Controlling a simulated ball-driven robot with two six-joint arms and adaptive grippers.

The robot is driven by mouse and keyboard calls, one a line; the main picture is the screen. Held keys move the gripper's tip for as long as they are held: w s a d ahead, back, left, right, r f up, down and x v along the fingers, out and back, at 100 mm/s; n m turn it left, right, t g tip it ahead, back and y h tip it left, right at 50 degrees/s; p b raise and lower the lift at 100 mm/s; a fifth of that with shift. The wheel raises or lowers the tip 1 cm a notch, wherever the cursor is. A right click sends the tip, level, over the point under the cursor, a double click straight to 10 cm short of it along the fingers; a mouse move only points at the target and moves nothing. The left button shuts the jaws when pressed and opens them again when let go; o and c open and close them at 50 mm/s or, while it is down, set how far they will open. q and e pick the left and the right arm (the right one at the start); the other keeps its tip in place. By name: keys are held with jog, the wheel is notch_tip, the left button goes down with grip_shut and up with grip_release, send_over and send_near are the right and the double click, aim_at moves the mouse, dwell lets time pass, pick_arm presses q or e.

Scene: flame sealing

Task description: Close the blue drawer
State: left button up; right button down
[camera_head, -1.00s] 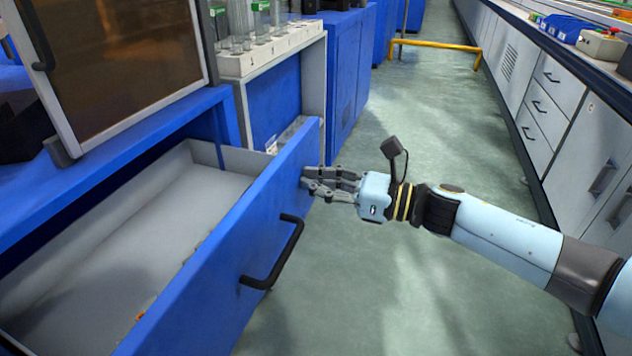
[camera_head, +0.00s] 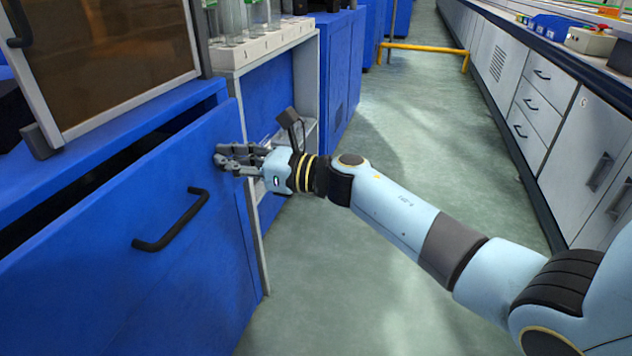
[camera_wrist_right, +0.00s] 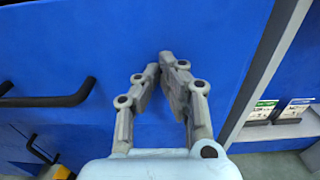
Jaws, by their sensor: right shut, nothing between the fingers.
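The blue drawer (camera_head: 120,235) is at the left in the head view, with only a narrow dark gap showing above its front. Its black handle (camera_head: 172,222) is on the front, to the left of my right gripper. My right gripper (camera_head: 218,158) is shut and empty, with its fingertips at the upper right part of the drawer front. In the right wrist view the fingertips (camera_wrist_right: 164,62) come together against the blue front (camera_wrist_right: 110,40), and a black handle (camera_wrist_right: 50,98) shows at the left. Whether they touch the front is hard to tell. My left gripper is not in view.
A brown-windowed cabinet door (camera_head: 110,60) stands above the drawer. A white rack with glass tubes (camera_head: 262,45) is beyond it. Grey cabinets (camera_head: 590,140) line the right side. The green floor (camera_head: 410,120) between is clear up to a yellow rail (camera_head: 425,47).

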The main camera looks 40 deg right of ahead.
aim_at(209, 157)
jog(key=b+x, duration=0.1)
jog(key=x, duration=0.3)
jog(key=shift+f, duration=0.1)
jog(key=shift+w+a, duration=0.35)
jog(key=shift+w, duration=0.1)
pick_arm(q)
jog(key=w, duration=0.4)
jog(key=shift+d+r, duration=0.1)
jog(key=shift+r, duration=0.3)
pick_arm(e)
jog(key=shift+r, duration=0.2)
jog(key=shift+w+a, duration=0.1)
